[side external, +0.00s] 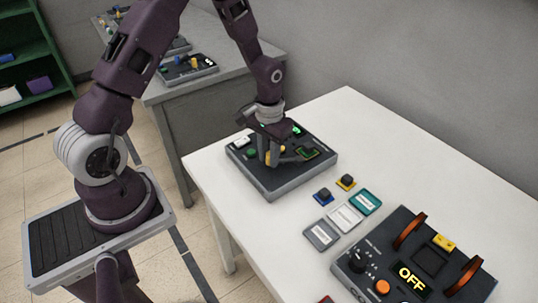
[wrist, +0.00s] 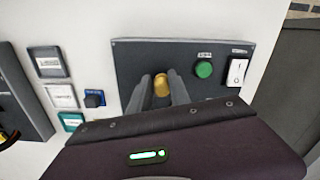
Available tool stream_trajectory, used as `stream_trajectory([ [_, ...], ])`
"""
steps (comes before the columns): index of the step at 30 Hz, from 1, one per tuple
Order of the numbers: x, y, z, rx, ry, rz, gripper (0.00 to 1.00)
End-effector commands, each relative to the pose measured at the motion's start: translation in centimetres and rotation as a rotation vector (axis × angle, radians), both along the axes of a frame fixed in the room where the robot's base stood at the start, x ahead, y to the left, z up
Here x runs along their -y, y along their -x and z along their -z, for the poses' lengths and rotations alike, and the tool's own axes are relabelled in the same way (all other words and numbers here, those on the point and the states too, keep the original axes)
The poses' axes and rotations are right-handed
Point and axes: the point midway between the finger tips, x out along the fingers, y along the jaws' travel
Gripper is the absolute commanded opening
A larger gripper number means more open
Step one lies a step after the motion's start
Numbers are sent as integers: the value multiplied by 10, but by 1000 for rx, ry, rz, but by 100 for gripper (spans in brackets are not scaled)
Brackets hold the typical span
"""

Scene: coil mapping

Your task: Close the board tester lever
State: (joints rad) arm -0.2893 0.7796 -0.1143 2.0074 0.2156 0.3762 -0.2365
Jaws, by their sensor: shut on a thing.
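The board tester is a dark grey box (side external: 255,172) at the back left of the white table. It also fills the upper middle of the wrist view (wrist: 128,55). My gripper (side external: 270,159) is over its middle, pointing down. In the wrist view its two fingers (wrist: 161,88) are closed around a yellow knob (wrist: 162,83), which looks like the lever's end. The knob shows as a yellow patch beside the fingers in the side view. The rest of the lever is hidden behind my fingers. A green circuit board (side external: 309,153) shows at the tester's right part.
A green button (wrist: 204,69) and a white rocker switch (wrist: 237,72) are on the tester. Blue (side external: 323,195) and yellow (side external: 346,182) blocks and several labelled tiles (side external: 345,217) lie in front. A device reading OFF (side external: 411,279) stands at the front right. The table's back right is clear.

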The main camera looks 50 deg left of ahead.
Motion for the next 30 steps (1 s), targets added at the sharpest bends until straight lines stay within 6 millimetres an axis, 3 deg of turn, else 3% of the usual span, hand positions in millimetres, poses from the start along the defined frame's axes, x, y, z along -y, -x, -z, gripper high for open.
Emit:
stream_trajectory([
  [7, -7, -7, -1, 22, -10, -12, 0],
  [8, -7, -7, -1, 22, -10, -12, 29],
  [10, -7, -7, -1, 22, -10, -12, 42],
  [23, -4, -6, -4, 18, -7, -7, 42],
  [30, -4, -6, -49, 21, -7, -8, 42],
])
